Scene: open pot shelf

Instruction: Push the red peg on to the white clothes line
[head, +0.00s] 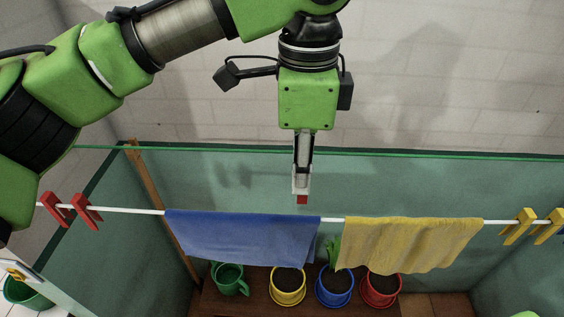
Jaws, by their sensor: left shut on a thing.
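My left gripper (301,186) points down above the middle of the white clothes line (332,219). It is shut on a small red thing, the red peg (302,199), of which only a short red end shows below the fingers. In the picture the peg's end is just above the line, over the right part of the blue cloth (240,237). I cannot tell whether it touches the line. Two other red pegs (85,212) sit on the line at the far left. My right gripper is not in view.
A yellow cloth (412,245) hangs right of the blue one, with a narrow gap between. Yellow pegs (517,227) sit at the line's right end. Below stand a green watering can (229,279) and yellow, blue and red pots (381,289). A green-edged panel (420,153) stands behind.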

